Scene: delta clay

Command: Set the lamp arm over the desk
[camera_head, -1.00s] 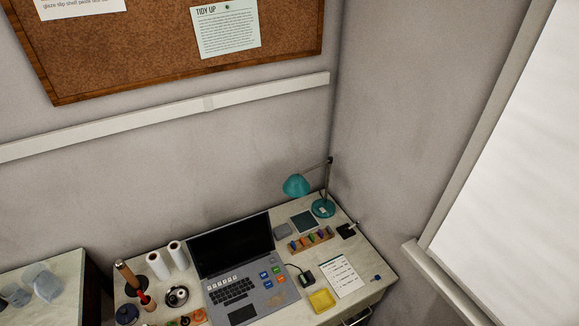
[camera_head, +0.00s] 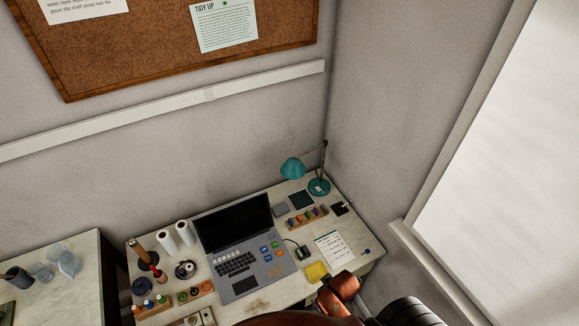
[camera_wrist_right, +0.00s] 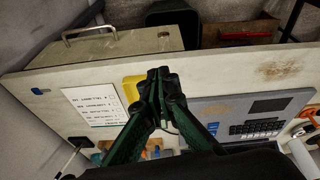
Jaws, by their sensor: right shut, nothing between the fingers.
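The teal desk lamp stands at the back right corner of the desk (camera_head: 285,292) in the head view. Its round base (camera_head: 319,188) rests on the desktop, with a thin upright post behind it. The lamp arm (camera_head: 316,149) runs left from the top of the post to the shade (camera_head: 292,168), which hangs over the desk's back part. My right gripper (camera_wrist_right: 160,78) is shut and empty in the right wrist view, in front of the desk's drawer side, apart from the lamp. The lamp is not clearly visible there. My left gripper is out of view.
An open laptop (camera_head: 235,222) fills the desk's middle. A rack of coloured pieces (camera_head: 307,217), a written sheet (camera_head: 334,249) and a yellow pad (camera_head: 316,271) lie to its right. Rolls and tools crowd its left. Walls and a window frame close off the back and right.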

